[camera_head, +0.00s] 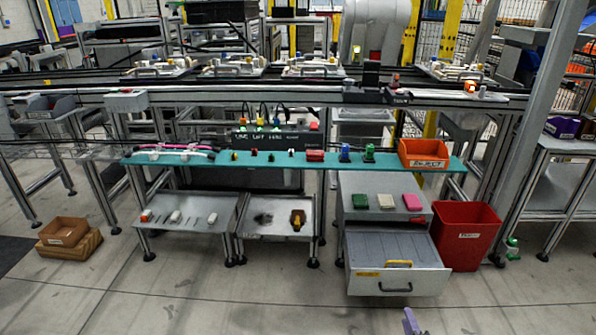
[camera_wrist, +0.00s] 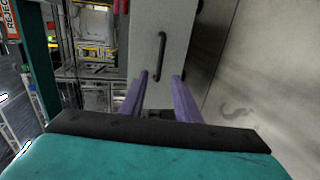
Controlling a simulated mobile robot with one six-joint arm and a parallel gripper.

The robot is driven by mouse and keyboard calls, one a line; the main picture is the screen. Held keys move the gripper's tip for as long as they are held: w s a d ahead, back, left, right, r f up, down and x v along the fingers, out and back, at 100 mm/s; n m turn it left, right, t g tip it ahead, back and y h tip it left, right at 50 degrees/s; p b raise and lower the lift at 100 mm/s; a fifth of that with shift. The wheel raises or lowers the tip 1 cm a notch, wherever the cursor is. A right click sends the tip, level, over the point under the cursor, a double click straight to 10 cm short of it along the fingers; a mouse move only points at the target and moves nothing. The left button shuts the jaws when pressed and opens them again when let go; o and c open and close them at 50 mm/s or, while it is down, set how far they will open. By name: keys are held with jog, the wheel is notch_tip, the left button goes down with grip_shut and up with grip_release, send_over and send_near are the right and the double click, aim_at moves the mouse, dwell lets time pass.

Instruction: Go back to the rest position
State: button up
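My gripper shows in the wrist view (camera_wrist: 160,76), its two purple fingers spread apart with nothing between them. In the head view only a purple finger part (camera_head: 411,322) shows at the bottom edge, in front of the drawer; the rest is out of frame. The grey drawer (camera_head: 359,281) stands pulled out below the grey cabinet, with a yellow handle-shaped item on it. Its dark handle (camera_head: 396,288) is on the front. In the wrist view the handle (camera_wrist: 160,57) lies beyond the fingertips, apart from them.
A red bin (camera_head: 467,238) stands right of the drawer. An orange reject bin (camera_head: 423,155) sits on the teal shelf (camera_head: 225,160) with several small parts. Low metal tables (camera_head: 187,237) stand left, and brown boxes (camera_head: 68,235) lie further left. The floor in front is clear.

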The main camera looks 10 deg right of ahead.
jog(key=w+a+r+g+y+p, duration=0.1)
jog(key=w+a+r+p, duration=0.3)
jog(key=a+p, duration=0.3)
jog(key=w+a+r+g+y+p, duration=0.15)
jog(key=w+a+r+p, duration=0.3)
jog(key=a, duration=0.45)
jog(key=w+a+r+y+p, duration=0.25)
jog(key=a+r+p, duration=0.25)
jog(key=a+p, duration=0.25)
jog(key=s+a+f+m+g+h+p, duration=0.1)
jog(key=s+a+f+m+g+p, duration=0.1)
jog(key=s+a+m+g+p, duration=0.3)
jog(key=s+a+f+m+g+h+p, duration=0.1)
jog(key=s+a+f+m+g, duration=0.2)
jog(key=s, duration=0.4)
jog(key=s+a+r+m+g, duration=0.1)
jog(key=s+m+g, duration=0.2)
jog(key=s, duration=0.6)
jog(key=s+a+r+m+g+y, duration=0.1)
jog(key=s+m+g, duration=0.2)
jog(key=s+g, duration=0.4)
jog(key=s, duration=0.2)
jog(key=shift+s+a+m+p, duration=0.35)
jog(key=shift+s+m, duration=0.05)
